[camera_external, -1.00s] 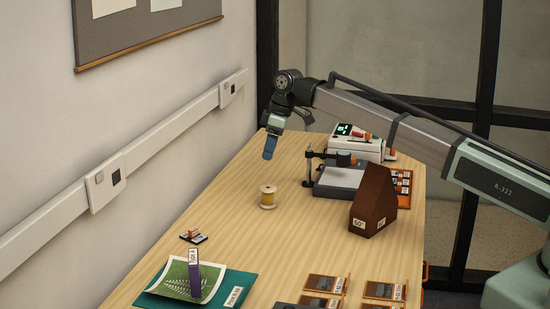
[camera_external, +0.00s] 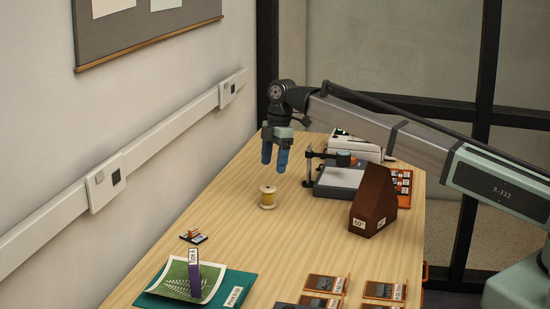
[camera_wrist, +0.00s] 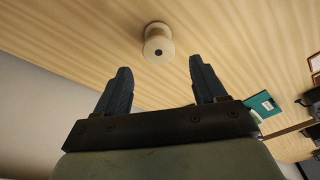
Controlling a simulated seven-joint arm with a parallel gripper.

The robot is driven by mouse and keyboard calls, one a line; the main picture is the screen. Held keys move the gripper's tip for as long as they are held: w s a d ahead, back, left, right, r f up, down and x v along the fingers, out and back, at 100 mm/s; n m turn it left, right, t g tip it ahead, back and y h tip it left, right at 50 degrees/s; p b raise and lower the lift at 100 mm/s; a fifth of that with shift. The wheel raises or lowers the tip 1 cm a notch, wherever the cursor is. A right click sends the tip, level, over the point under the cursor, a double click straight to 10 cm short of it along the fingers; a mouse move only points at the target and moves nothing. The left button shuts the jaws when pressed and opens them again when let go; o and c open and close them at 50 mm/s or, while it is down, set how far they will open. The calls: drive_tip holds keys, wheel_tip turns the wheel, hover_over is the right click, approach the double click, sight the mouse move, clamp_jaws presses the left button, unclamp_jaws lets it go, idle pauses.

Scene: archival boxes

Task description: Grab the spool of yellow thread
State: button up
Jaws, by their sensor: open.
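The spool of yellow thread (camera_external: 268,199) stands upright on the wooden table, with pale flanges and yellow thread between them. My gripper (camera_external: 274,166) is above the spool, pointing down, with its two blue fingers apart and nothing between them. In the wrist view the spool (camera_wrist: 158,42) shows from above, beyond the fingertips and roughly midway between them, apart from both fingers. My gripper's fingers (camera_wrist: 159,70) are spread wide there.
A grey-topped device with a post (camera_external: 338,180) and a brown wedge-shaped block (camera_external: 374,200) stand right of the spool. A small dark tray (camera_external: 193,237) lies nearer the camera. A teal folder (camera_external: 238,285) bears a fern print and a purple upright tag. The table around the spool is clear.

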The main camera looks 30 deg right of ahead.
sight(268, 188)
drive_tip(key=f, duration=0.3)
drive_tip(key=a+f, duration=0.1)
drive_tip(key=f, duration=0.3)
drive_tip(key=a+f, duration=0.1)
drive_tip(key=f, duration=0.2)
drive_tip(key=shift+f, duration=0.15)
drive_tip(key=c, duration=0.9)
drive_tip(key=shift+o, duration=0.2)
drive_tip(key=shift+w, duration=0.1)
